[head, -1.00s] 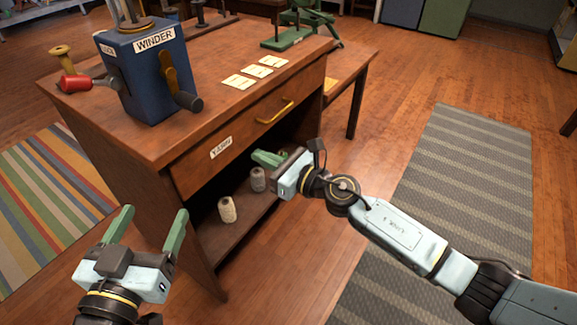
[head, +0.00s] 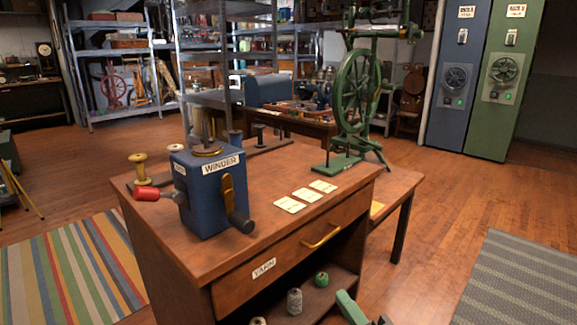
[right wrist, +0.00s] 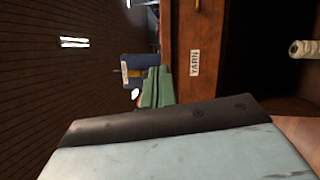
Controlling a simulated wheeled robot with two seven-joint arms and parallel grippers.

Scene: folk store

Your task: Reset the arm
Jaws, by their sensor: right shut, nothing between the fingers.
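My right gripper (head: 350,308) shows only in part at the bottom edge of the head view, in front of the desk's open shelf. In the right wrist view its green fingers (right wrist: 157,88) are together, with nothing between them. Most of the right arm is out of the head view. My left gripper is in neither current view. The wooden desk (head: 212,255) has a drawer with a brass handle (head: 321,236) and a YARN label, also seen in the right wrist view (right wrist: 194,62).
A blue winder box (head: 210,195), cards (head: 306,194) and a green spinning wheel (head: 357,95) stand on or beside the desk. Yarn spools, one grey (head: 294,301) and one green (head: 321,280), are on the shelf. A grey rug (head: 525,280) lies right.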

